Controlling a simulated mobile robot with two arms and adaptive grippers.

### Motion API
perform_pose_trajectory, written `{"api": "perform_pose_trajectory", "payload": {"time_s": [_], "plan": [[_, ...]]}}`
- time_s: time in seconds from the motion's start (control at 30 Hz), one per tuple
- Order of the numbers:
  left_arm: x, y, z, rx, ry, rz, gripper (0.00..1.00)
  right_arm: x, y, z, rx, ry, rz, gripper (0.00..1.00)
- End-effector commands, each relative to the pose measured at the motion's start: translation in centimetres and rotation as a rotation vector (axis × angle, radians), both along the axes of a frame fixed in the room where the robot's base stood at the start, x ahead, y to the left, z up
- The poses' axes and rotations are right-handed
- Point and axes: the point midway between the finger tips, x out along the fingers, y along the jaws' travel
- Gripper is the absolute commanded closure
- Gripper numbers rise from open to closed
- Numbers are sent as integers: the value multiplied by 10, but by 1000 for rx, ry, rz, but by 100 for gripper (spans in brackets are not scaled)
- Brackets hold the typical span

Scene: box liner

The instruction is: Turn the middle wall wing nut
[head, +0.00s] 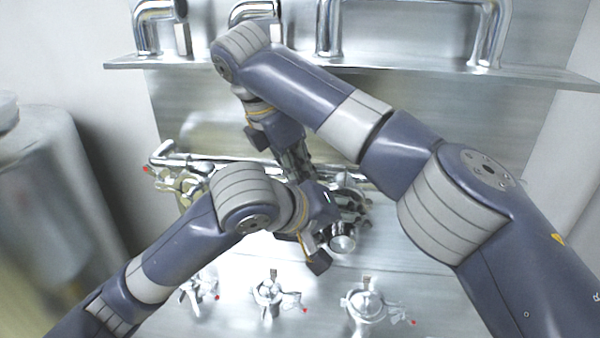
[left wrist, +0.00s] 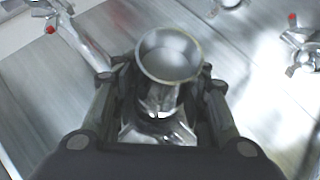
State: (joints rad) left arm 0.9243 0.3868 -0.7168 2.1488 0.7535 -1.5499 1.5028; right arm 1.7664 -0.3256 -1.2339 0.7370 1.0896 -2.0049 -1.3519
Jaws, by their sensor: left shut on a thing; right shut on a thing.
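My left gripper (head: 350,212) is at the middle of the steel panel. It is shut on a short shiny pipe piece with a flared round mouth (left wrist: 170,55), held between both fingers in the left wrist view. The pipe piece's round end (head: 342,243) shows just below the fingers in the head view. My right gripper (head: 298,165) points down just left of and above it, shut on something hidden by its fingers. A wall clamp with a red-tipped wing nut (head: 180,183) is at the left. I cannot make out the middle wall wing nut; grippers cover that area.
Three clamps with red-tipped wing nuts stand in front: left (head: 195,292), middle (head: 268,294) and right (head: 365,303). A steel shelf (head: 440,75) with bent pipes crosses the back. A large metal cylinder (head: 50,190) stands at the left. Both arms crowd the middle.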

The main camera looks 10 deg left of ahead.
Motion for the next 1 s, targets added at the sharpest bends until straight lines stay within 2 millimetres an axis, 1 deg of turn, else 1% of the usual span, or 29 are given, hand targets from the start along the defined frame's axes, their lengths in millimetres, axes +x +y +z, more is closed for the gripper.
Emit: {"api": "perform_pose_trajectory", "payload": {"time_s": [0.03,0.33,0.4,0.43,0.47,1.0], "plan": [[2,3,0,2,1,10,98,1,-2,-1,-6,2,-9,100],[2,3,0,3,1,11,98,0,-3,-1,-7,2,-9,100],[2,3,-1,3,1,11,98,0,-3,-1,-7,2,-9,83],[2,3,-1,3,1,11,98,0,-3,-1,-6,3,-9,76],[2,3,0,3,1,11,98,0,-3,-1,-6,3,-8,74],[2,2,0,0,1,7,98,0,-1,0,-2,1,1,74]]}}
